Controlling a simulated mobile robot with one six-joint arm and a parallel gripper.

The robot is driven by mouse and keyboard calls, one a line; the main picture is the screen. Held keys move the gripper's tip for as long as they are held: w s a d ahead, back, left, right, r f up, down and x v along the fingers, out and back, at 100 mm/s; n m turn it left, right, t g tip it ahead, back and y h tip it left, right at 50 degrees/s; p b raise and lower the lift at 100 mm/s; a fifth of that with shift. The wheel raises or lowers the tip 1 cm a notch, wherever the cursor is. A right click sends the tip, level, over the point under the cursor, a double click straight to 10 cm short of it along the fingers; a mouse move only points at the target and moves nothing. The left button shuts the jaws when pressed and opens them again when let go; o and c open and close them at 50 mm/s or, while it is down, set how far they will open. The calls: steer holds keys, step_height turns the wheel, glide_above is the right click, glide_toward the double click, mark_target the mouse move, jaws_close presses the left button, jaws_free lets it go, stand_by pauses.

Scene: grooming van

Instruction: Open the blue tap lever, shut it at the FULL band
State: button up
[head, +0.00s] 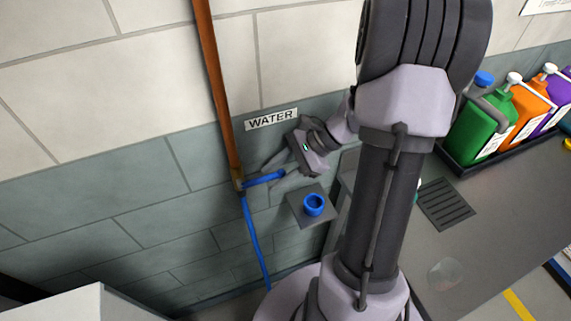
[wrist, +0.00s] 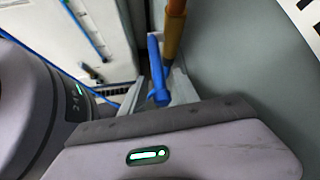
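The blue tap lever (head: 265,178) sticks out to the right from the brass tap (head: 238,180) at the foot of a copper pipe, below the WATER sign. My gripper (head: 274,167) is at the lever, its fingers pointing left toward the tap. In the wrist view the lever (wrist: 157,72) lies between my two fingers (wrist: 156,92), its near end close to the palm. The fingers are apart, with a gap showing on the lever's left; contact on the right is unclear. I see no FULL band in either view.
A blue hose (head: 257,245) runs down from the tap. Coloured bottles (head: 485,125) stand in a dark tray on the counter (head: 490,225) at right. A white box top (head: 85,305) is lower left.

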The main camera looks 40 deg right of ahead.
steer(key=p+v, duration=0.5)
steer(key=v, duration=1.2)
